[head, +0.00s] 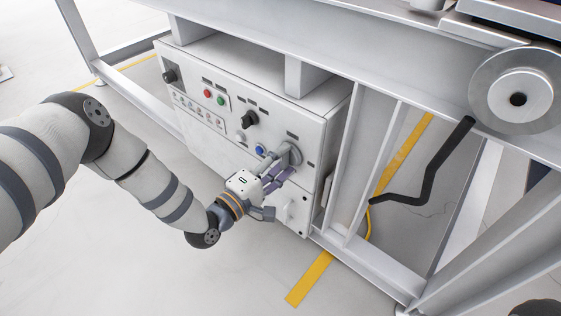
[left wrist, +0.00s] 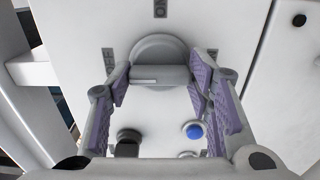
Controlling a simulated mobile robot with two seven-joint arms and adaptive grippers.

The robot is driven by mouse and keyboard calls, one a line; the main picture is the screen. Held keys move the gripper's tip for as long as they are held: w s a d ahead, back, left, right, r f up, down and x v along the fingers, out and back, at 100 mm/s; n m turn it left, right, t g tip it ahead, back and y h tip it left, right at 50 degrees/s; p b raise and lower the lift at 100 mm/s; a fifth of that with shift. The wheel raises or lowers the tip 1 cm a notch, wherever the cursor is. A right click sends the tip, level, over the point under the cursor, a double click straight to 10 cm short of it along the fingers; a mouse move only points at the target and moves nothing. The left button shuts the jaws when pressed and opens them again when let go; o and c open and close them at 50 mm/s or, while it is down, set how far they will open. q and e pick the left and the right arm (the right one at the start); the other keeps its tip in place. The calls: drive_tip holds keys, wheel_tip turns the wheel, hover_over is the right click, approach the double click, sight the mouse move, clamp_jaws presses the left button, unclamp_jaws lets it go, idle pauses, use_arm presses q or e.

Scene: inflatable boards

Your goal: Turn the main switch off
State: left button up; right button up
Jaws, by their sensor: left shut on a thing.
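The main switch is a grey round rotary knob (head: 290,153) on the right part of the white control panel's face. It also shows in the left wrist view (left wrist: 160,48), with a raised handle bar lying across it and a pale mark on the bar's left part. My right gripper is out of view.
The control panel (head: 235,150) also carries a blue button (head: 261,150), a black knob (head: 250,119), a red button (head: 208,93) and a green one (head: 221,101). White frame posts (head: 345,170) and a bent black bar (head: 428,180) stand to the right. Floor in front is clear.

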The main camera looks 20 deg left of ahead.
use_arm(q)
drive_tip(key=o, duration=1.1)
drive_tip(key=shift+o, duration=0.2)
drive_tip(key=shift+s, duration=0.15)
drive_tip(key=v, duration=1.1)
drive_tip(key=shift+s, duration=0.4)
drive_tip(key=shift+a, duration=0.1)
